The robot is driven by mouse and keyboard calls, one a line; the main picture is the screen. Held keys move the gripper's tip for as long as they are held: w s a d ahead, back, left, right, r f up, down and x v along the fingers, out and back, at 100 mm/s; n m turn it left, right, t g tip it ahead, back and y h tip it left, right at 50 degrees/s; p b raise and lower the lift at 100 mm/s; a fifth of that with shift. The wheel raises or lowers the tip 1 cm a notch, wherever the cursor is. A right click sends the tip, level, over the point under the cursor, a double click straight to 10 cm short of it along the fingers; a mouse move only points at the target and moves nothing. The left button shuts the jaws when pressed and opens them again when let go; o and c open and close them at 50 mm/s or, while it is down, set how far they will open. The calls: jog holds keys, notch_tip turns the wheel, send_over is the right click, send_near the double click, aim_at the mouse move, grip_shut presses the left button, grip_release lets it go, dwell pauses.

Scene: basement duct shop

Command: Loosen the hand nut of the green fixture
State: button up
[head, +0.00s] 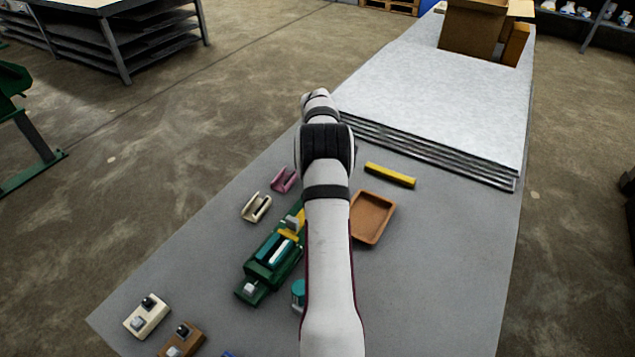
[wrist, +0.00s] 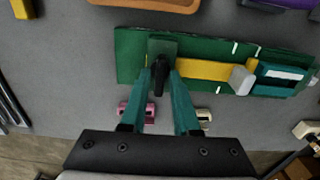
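The green fixture (head: 257,272) lies on the grey bench, left of my arm in the head view. It also spans the upper part of the wrist view (wrist: 132,55), with a yellow bar (wrist: 205,70), a pale grey block and a teal block with a white stripe along it. The black hand nut (wrist: 159,76) stands near the fixture's left end in the wrist view. My gripper (wrist: 161,72) has its two teal fingertips on either side of the nut. I cannot tell whether they press on it. My arm hides the gripper and nut in the head view.
A brown tray (head: 372,217) and a yellow bar (head: 390,175) lie right of my arm. Pink (head: 284,179) and cream (head: 256,207) brackets lie beside the fixture. Stacked sheets (head: 440,100) fill the far bench. Cream (head: 147,316) and brown blocks sit near the front left.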

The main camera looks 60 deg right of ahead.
jog(key=shift+o, duration=0.8)
notch_tip(320, 180, up, 16)
jog(key=shift+f, duration=0.15)
